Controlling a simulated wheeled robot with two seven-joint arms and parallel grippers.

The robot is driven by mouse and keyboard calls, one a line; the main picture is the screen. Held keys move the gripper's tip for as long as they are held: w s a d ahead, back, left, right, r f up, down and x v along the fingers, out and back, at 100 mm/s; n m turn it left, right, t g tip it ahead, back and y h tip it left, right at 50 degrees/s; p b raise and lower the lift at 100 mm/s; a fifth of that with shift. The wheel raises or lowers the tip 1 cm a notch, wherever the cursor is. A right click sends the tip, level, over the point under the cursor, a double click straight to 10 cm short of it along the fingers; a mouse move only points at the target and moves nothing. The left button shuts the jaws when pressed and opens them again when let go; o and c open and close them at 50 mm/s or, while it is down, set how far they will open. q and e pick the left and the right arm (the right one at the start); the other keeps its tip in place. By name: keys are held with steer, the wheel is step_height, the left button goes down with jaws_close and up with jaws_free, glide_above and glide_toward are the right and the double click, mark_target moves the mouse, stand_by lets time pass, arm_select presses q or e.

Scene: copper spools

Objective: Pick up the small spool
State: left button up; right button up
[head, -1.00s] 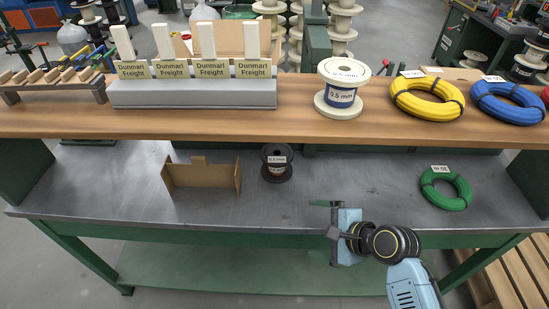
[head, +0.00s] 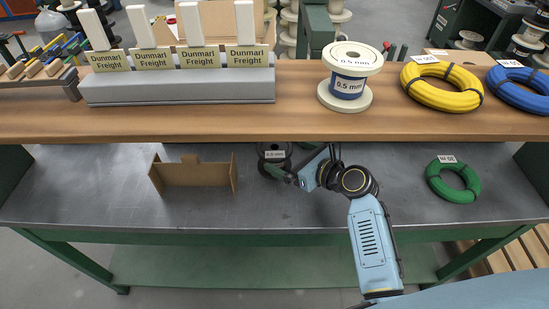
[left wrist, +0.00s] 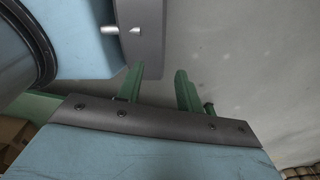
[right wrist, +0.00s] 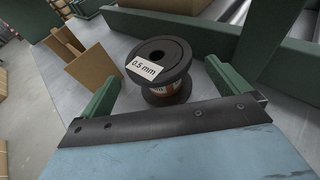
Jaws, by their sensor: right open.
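The small spool (head: 274,156) is black with a white "0.5 mm" label and stands upright on the grey lower bench surface, under the wooden shelf's edge. In the right wrist view the small spool (right wrist: 158,68) shows copper-coloured winding between its flanges. My right gripper (head: 287,170) is open at the spool's near right side. Its green fingers lie left and right of the spool in the right wrist view, with gaps visible; I cannot tell how far they reach around it. My left gripper (left wrist: 158,80) is open and empty, away from the bench items, and out of the head view.
A cardboard holder (head: 194,175) stands left of the spool. A green wire coil (head: 453,182) lies to the right. The wooden shelf (head: 200,122) above carries a large white spool (head: 352,62), a yellow coil (head: 441,87), a blue coil (head: 520,90) and a labelled grey rack (head: 180,90).

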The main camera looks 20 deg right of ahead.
mark_target(281, 151)
steer(key=shift+w+a+f, duration=0.15)
steer(key=shift+w+a, duration=0.2)
steer(key=shift+w, duration=0.2)
steer(key=b+x, duration=0.1)
steer(key=x, duration=0.2)
steer(key=shift+w+a, duration=0.2)
steer(key=shift+w, duration=0.05)
steer(key=shift+w+a+f+b, duration=0.1)
steer(key=shift+w+a+b, duration=0.05)
steer(key=shift+w+b, duration=0.15)
arm_select(q)
steer(key=shift+w+a+f, duration=0.2)
steer(key=shift+a+f, duration=0.55)
steer(key=shift+a, duration=0.1)
arm_select(e)
steer(key=shift+c, duration=0.3)
steer(key=c, duration=1.2)
steer(key=shift+c, duration=0.3)
